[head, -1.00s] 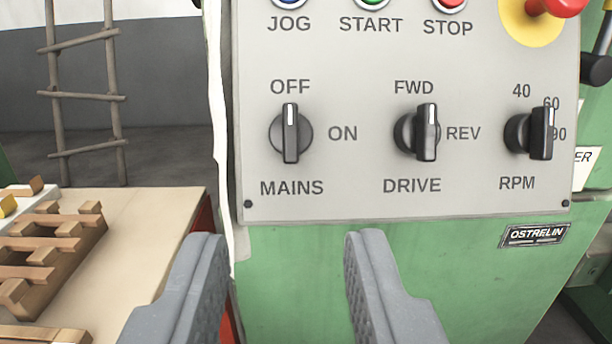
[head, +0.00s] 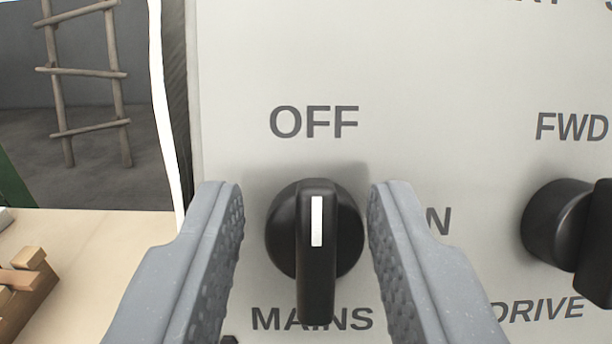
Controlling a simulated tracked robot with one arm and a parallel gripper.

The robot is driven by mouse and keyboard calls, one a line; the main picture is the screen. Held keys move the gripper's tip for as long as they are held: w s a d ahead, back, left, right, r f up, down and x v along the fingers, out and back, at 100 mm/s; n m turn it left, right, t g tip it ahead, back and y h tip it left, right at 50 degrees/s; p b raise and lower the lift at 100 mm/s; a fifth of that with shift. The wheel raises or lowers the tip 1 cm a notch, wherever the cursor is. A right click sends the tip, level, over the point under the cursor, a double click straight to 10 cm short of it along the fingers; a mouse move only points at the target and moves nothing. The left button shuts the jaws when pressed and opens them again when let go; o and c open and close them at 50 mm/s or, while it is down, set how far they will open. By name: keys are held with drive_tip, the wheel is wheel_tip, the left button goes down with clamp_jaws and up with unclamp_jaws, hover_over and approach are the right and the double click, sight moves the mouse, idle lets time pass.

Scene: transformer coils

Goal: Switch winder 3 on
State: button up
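The MAINS switch (head: 316,245) is a black rotary knob with a white line on its handle. The handle stands upright and the line points up to the word OFF. My gripper (head: 306,200) is open, with one grey finger on each side of the knob. A gap shows between each finger and the knob, so the fingers do not grip it. The right finger hides part of the word ON to the right of the knob. The knob's lower end covers part of the word MAINS.
The DRIVE knob (head: 570,235) stands to the right on the same grey panel (head: 430,80), beyond my right finger. A pale bench top (head: 95,245) with a wooden piece (head: 22,290) is at the lower left. A wooden ladder (head: 85,75) leans in the background.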

drive_tip(key=shift+d+r, duration=0.1)
drive_tip(key=c, duration=0.6)
